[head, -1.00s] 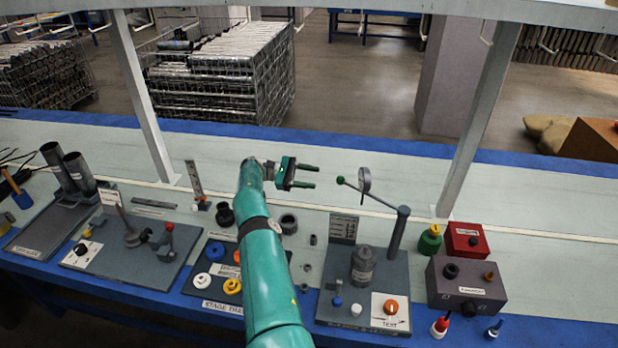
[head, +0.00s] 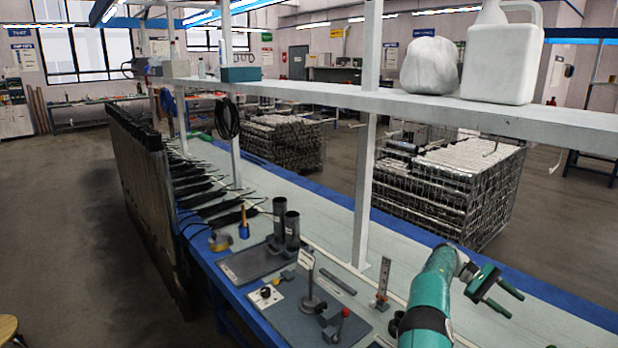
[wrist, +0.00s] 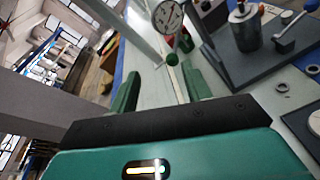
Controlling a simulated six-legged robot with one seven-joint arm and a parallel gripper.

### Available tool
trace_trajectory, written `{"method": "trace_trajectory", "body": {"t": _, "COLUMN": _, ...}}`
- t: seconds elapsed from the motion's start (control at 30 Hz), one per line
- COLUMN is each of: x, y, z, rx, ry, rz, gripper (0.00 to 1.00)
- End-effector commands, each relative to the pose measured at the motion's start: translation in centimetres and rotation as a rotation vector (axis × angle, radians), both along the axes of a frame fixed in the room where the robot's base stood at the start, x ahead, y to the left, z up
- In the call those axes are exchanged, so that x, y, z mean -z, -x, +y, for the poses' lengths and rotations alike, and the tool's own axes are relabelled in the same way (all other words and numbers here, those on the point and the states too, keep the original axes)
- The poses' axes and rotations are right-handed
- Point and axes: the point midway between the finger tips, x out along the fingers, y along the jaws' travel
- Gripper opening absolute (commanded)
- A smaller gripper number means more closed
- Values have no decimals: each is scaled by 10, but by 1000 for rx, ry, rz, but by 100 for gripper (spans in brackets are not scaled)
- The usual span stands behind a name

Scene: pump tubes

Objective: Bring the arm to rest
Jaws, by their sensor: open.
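My gripper (head: 506,297) is at the lower right of the head view, at the end of my teal arm. Its two green fingers are apart with nothing between them. In the wrist view the fingers (wrist: 157,92) stand open above the pale bench top. A round dial gauge (wrist: 168,16) and a green ball knob (wrist: 172,59) show beyond the fingers. They look apart from the gripper.
A blue-edged bench (head: 330,224) runs along the scene. On it stand dark tubes (head: 286,226), a grey fixture plate (head: 318,318) and an upright scale (head: 383,284). A shelf (head: 420,105) on posts (head: 362,190) spans above. Wire cages (head: 455,180) stand behind.

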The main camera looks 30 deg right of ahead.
Motion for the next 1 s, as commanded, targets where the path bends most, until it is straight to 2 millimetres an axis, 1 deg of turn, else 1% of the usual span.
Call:
{"method": "trace_trajectory", "body": {"t": 0.03, "x": -15, "y": -6, "z": 5, "rx": -7, "ry": 7, "rz": -43, "gripper": 48}}
{"method": "trace_trajectory", "body": {"t": 0.1, "x": -29, "y": -13, "z": 12, "rx": -18, "ry": 12, "rz": -100, "gripper": 48}}
{"method": "trace_trajectory", "body": {"t": 0.27, "x": -58, "y": -29, "z": 32, "rx": -43, "ry": 21, "rz": -234, "gripper": 48}}
{"method": "trace_trajectory", "body": {"t": 0.47, "x": -90, "y": -50, "z": 68, "rx": -79, "ry": 22, "rz": -404, "gripper": 48}}
{"method": "trace_trajectory", "body": {"t": 0.67, "x": -117, "y": -69, "z": 112, "rx": -119, "ry": 12, "rz": -575, "gripper": 48}}
{"method": "trace_trajectory", "body": {"t": 0.77, "x": -129, "y": -79, "z": 138, "rx": -139, "ry": 3, "rz": -660, "gripper": 48}}
{"method": "trace_trajectory", "body": {"t": 0.97, "x": -151, "y": -94, "z": 196, "rx": -179, "ry": -25, "rz": -825, "gripper": 48}}
{"method": "trace_trajectory", "body": {"t": 1.0, "x": -155, "y": -97, "z": 209, "rx": -188, "ry": -32, "rz": -859, "gripper": 48}}
